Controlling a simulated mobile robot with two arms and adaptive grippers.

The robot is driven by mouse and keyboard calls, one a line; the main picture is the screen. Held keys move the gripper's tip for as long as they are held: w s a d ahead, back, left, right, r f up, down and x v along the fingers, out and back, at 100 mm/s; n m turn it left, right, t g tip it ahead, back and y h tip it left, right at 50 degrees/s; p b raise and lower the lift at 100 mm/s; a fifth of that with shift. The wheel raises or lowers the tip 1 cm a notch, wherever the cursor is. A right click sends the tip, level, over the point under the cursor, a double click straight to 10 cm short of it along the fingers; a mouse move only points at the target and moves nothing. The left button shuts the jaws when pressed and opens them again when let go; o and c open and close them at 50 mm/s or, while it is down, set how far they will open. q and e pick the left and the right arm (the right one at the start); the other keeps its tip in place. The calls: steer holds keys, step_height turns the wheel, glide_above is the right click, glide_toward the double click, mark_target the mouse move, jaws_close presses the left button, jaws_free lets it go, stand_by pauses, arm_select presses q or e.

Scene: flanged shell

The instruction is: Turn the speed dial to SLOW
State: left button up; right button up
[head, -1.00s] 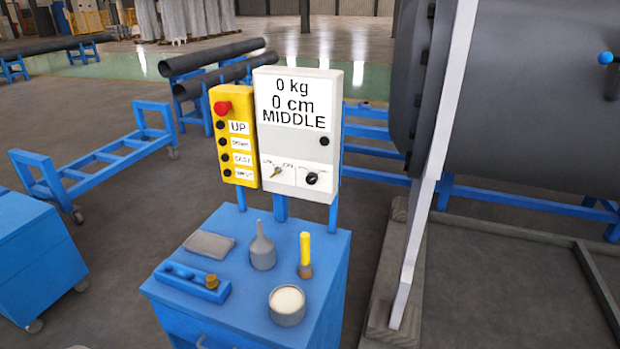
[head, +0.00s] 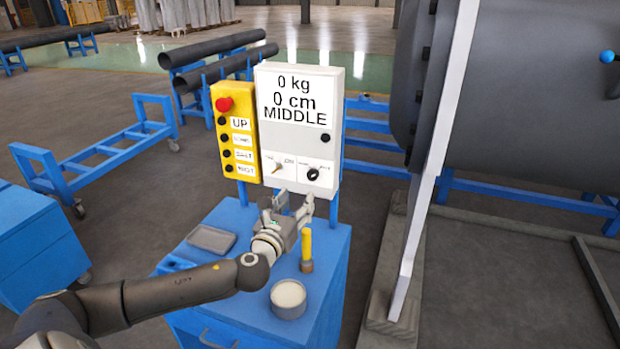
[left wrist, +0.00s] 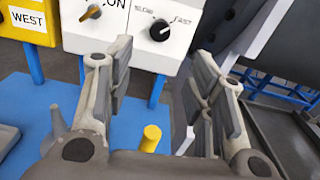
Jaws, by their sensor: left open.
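The speed dial (head: 313,174) is a round black knob low on the right of the white control box (head: 330,110). In the left wrist view the dial (left wrist: 160,30) sits between a label at its left, too blurred to read surely, and FAST at its right. Its light mark seems to slant up to the right. The box display reads 0 kg, 0 cm, MIDDLE. My left gripper (head: 294,204) is open and empty, in front of and below the dial, apart from it. In the left wrist view its fingers (left wrist: 158,72) spread below the dial. My right gripper is out of view.
A tan switch (head: 278,166) sits left of the dial. A yellow button box (head: 222,130) with a red knob adjoins it. On the blue cart (head: 335,262) below stand a yellow-handled tool (head: 306,245), a round tin (head: 288,300) and a grey tray (head: 211,239). A large flanged shell (head: 530,110) stands right.

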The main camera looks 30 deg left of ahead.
mark_target(311, 176)
arm_select(q)
steer(key=shift+m, duration=0.3)
steer(key=x, duration=0.3)
steer(key=p+x, duration=0.1)
steer(key=x, duration=0.2)
steer(key=r+p+x, duration=0.1)
steer(key=x, duration=0.2)
steer(key=shift+w+a, duration=0.15)
steer(key=shift+x, duration=0.95)
steer(key=shift+f, duration=0.1)
steer(key=shift+c, duration=0.9)
steer(key=c, duration=0.8)
steer(key=shift+c, duration=0.2)
